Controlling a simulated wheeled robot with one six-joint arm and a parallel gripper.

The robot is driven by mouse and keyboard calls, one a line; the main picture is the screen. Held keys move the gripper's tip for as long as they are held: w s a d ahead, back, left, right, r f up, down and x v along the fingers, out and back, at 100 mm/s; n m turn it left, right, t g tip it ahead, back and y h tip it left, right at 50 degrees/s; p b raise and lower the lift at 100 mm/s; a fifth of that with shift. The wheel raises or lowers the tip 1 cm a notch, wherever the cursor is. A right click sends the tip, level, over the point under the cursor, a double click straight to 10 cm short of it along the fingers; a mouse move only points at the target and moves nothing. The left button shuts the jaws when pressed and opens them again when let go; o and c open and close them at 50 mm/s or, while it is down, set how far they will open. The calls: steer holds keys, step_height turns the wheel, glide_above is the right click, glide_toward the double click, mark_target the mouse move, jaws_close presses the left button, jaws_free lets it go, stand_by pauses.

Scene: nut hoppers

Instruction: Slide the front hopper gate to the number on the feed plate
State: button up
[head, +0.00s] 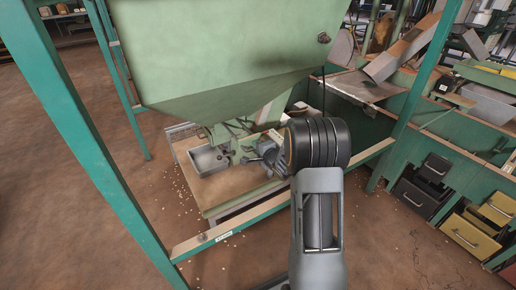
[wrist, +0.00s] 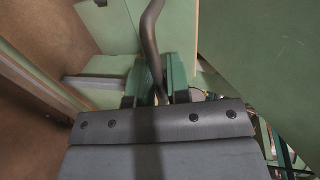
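The pale green hopper (head: 230,50) fills the top middle of the head view and narrows downward to its outlet. The gate parts (head: 222,133) sit under the outlet, small and partly hidden by my arm. A small white plate (head: 224,236) with print too small to read is on the front green beam; I cannot tell if it is the feed plate. My gripper (head: 256,160) is beside the outlet. In the wrist view a dark curved rod (wrist: 150,38) runs down to between my fingers (wrist: 160,98). I cannot tell whether they touch it.
A metal tray (head: 208,160) stands left of the outlet on a low table (head: 218,205). Green frame posts (head: 65,110) and a front beam (head: 190,244) surround the hopper. Drawers (head: 425,185) stand at right. Nuts lie scattered on the brown floor at left.

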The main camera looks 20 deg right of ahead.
jaws_close()
steer(key=f+p+v, duration=0.2)
steer(key=p+v, duration=0.2)
steer(key=v, duration=0.6)
steer(key=shift+s+p, duration=0.3)
steer(key=shift+f, duration=0.15)
steer(key=shift+o, duration=1.8)
jaws_free()
steer(key=shift+s+d, duration=0.1)
